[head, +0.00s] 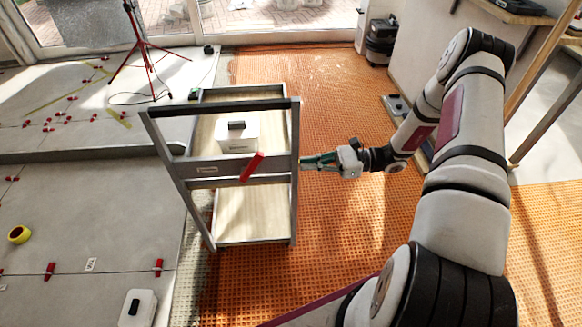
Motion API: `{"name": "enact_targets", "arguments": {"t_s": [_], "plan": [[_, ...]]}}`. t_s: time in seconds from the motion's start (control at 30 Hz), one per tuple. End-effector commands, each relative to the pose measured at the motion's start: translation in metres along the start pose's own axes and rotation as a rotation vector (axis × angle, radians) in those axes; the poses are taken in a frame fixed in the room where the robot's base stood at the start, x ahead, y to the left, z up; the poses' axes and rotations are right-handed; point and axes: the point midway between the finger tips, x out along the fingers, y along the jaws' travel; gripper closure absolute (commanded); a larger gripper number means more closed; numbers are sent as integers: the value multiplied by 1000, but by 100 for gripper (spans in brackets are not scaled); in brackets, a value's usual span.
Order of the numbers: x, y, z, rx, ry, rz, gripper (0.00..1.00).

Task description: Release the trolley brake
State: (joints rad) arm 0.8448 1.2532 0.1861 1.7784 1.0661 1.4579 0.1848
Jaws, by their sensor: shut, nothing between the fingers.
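The trolley (296,200) stands in the middle of the head view, a grey metal frame with a dark handle bar and two pale wooden shelves. A red lever (252,166), which looks like the brake, sits on its front crossbar and is tilted, upper end to the right. My gripper (304,162) is shut and empty. It points left, with its green fingertips close to the trolley's right post, to the right of the red lever. I cannot tell whether the fingertips touch the post. The trolley's wheels are not clearly visible.
A white box (238,140) with a dark top piece sits on the upper shelf. Grey tiles (90,215) with red clips and a yellow tape roll (19,234) lie left. A red tripod (148,60) stands behind. Orange matting (330,230) is clear right of the trolley.

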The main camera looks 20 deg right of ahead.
Motion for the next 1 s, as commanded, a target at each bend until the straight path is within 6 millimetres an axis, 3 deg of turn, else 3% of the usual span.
{"name": "enact_targets", "arguments": {"t_s": [0.23, 0.73, 0.87, 1.0], "plan": [[-26, 0, 6, -1, 1, -1, 100], [-29, -1, 4, 27, -10, 0, 100], [-28, -3, -4, 143, -52, 5, 100], [-27, -7, -17, 373, -134, 27, 100]]}}
